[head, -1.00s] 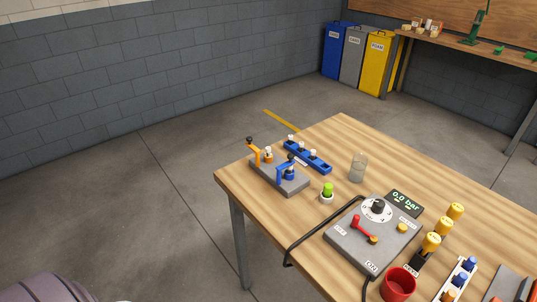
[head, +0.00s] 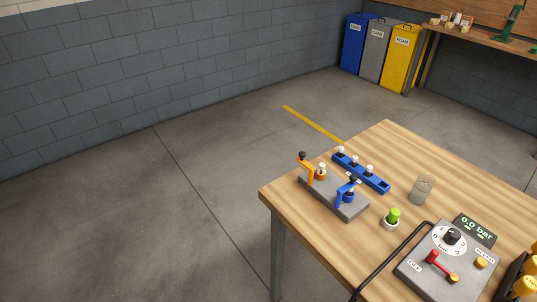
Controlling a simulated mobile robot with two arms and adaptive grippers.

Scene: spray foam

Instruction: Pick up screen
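A small dark display panel (head: 475,230) reading "0.0 bar" lies on the wooden table at the right, behind a grey control box (head: 420,272). It is the only screen-like thing that I can make out; whether it is the task's screen I cannot tell. The box carries a round dial (head: 449,238), a red lever (head: 440,266) and yellow knobs. Neither of my grippers is in view.
The wooden table (head: 300,218) has its left corner in view. On it stand a grey clamp base (head: 330,200) with orange and blue levers, a blue rack (head: 361,173), a clear jar (head: 421,189) and a green-capped piece (head: 392,218). The floor (head: 130,220) at left is clear.

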